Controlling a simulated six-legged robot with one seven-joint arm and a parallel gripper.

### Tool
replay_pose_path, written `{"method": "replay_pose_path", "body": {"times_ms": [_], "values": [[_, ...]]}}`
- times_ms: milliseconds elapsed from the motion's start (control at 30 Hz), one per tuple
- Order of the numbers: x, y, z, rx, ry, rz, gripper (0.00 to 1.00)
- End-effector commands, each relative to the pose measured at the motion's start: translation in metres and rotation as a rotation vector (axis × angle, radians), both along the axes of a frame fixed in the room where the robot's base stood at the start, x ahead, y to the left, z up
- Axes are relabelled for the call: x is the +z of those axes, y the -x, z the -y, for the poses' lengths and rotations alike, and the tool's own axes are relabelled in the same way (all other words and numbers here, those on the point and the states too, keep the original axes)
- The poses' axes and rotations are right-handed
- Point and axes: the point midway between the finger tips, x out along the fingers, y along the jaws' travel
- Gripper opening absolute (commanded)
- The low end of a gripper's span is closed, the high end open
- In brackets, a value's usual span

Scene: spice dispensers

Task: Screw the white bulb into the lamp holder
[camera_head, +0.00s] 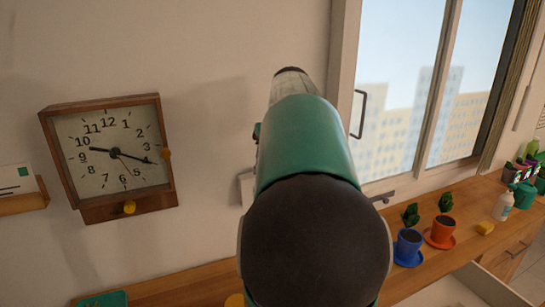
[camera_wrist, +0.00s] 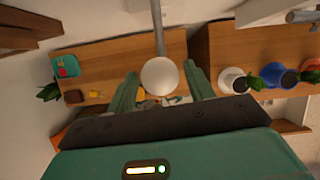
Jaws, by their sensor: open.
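In the wrist view, a round white bulb (camera_wrist: 160,76) shows at the end of a grey rod (camera_wrist: 158,30) that runs up to the top edge of the picture. I cannot make out a separate lamp holder, or whether the bulb is seated in the rod's end. My gripper (camera_wrist: 162,70) is open, with one green finger on each side of the bulb. Gaps show between bulb and fingers; the depth between them is unclear. In the head view my arm fills the middle and hides the gripper, the bulb and the rod.
A wooden wall clock (camera_head: 110,155) hangs at left in the head view, and a window (camera_head: 410,90) at right. On the wooden counter (camera_head: 455,210) stand a blue pot (camera_head: 407,247), an orange pot (camera_head: 441,232) and a white bottle (camera_head: 503,206). A teal tray (camera_wrist: 67,66) shows at left in the wrist view.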

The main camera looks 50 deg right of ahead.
Motion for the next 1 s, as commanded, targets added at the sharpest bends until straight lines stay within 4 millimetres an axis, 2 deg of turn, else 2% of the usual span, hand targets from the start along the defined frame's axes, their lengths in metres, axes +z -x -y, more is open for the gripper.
{"method": "replay_pose_path", "body": {"times_ms": [400,667,1000], "values": [[-0.0004,0.0007,0.0034,0.448,-0.002,0.000,0.53],[-0.0007,0.0002,0.0042,0.600,-0.002,0.000,0.53],[-0.0006,-0.0014,0.0067,1.064,-0.002,0.001,0.53]]}}
